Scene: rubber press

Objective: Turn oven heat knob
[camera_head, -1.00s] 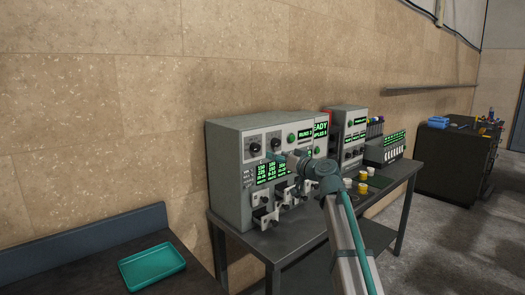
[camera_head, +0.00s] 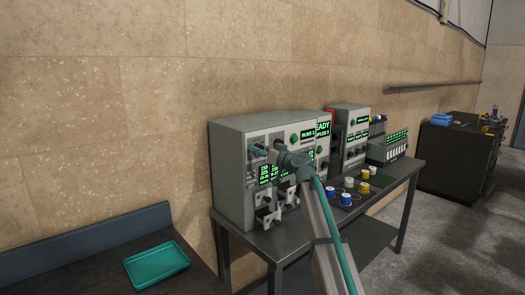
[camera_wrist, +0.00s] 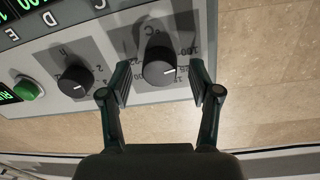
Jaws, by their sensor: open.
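The oven heat knob (camera_wrist: 158,68) is a black round knob with a white pointer line, on a grey dial plate marked °C. My gripper (camera_wrist: 164,80) is open in the wrist view, with one dark finger on each side of this knob. The knob sits between the fingertips, and I see gaps on both sides. In the head view my gripper (camera_head: 260,151) is at the upper left of the grey oven's front panel (camera_head: 232,150) and largely hides the knobs there.
A second black knob (camera_wrist: 75,81), marked H, and a green button (camera_wrist: 27,88) are beside the heat knob. Clamp-like fittings (camera_head: 268,215) stick out below the panel. Several small white, yellow and blue pots (camera_head: 346,199) stand on the table. A teal tray (camera_head: 156,265) is at the left.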

